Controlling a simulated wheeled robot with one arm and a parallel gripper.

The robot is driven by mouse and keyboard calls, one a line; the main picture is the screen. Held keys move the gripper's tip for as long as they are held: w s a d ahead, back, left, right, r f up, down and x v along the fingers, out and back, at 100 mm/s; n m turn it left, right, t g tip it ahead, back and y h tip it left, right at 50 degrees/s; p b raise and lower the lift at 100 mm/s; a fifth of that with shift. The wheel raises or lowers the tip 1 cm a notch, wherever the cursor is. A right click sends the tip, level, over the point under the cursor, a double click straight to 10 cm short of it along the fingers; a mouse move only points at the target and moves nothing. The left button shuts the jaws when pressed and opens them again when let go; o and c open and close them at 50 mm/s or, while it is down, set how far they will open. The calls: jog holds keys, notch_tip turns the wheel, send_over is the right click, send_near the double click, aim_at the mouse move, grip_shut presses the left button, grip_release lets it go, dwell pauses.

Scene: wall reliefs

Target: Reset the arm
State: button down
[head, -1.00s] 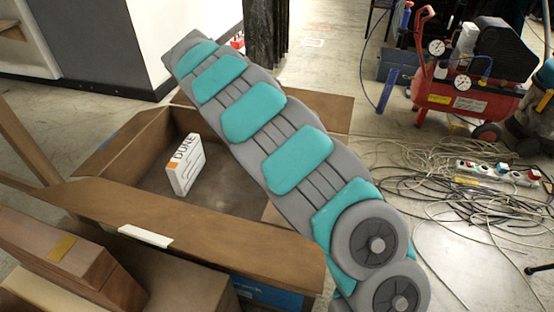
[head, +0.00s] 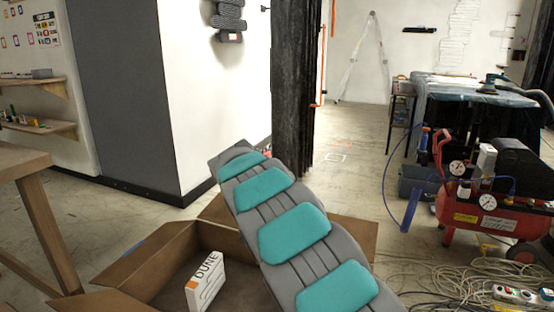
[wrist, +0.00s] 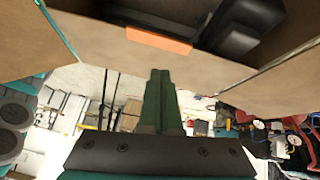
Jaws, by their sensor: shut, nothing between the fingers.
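My grey arm with teal pads rises from the lower right of the head view and reaches over an open cardboard box (head: 150,262). A white book marked DUNE (head: 206,280) stands inside the box. My gripper (wrist: 160,76) shows in the wrist view with its two dark green fingers together and nothing between them. It does not show in the head view. Brown panels fill the top of the wrist view, with an orange strip on one edge.
A wooden table (head: 30,165) stands at the left. A red compressor (head: 490,215) and tangled cables (head: 440,285) are on the floor at the right. A dark curtain (head: 295,90) hangs behind my arm.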

jog(key=s+d+r+n+y, duration=0.25)
jog(key=s+d+n, duration=0.2)
jog(key=s, duration=0.35)
jog(key=s+d+r+n+y, duration=0.1)
jog(key=s+d+r+n, duration=0.25)
jog(key=s+d, duration=0.35)
jog(key=s+a+f+n+y, duration=0.1)
jog(key=s+f+n, duration=0.1)
jog(key=s+n, duration=0.4)
jog(key=s+a+f+n+t+y, duration=0.1)
jog(key=s+n, duration=0.5)
jog(key=s, duration=0.7)
notch_tip(320, 180, down, 3)
jog(key=shift+s+a+r+n+t+y, duration=0.2)
jog(key=shift+s+a+n+t+y, duration=0.15)
jog(key=shift+y, duration=0.2)
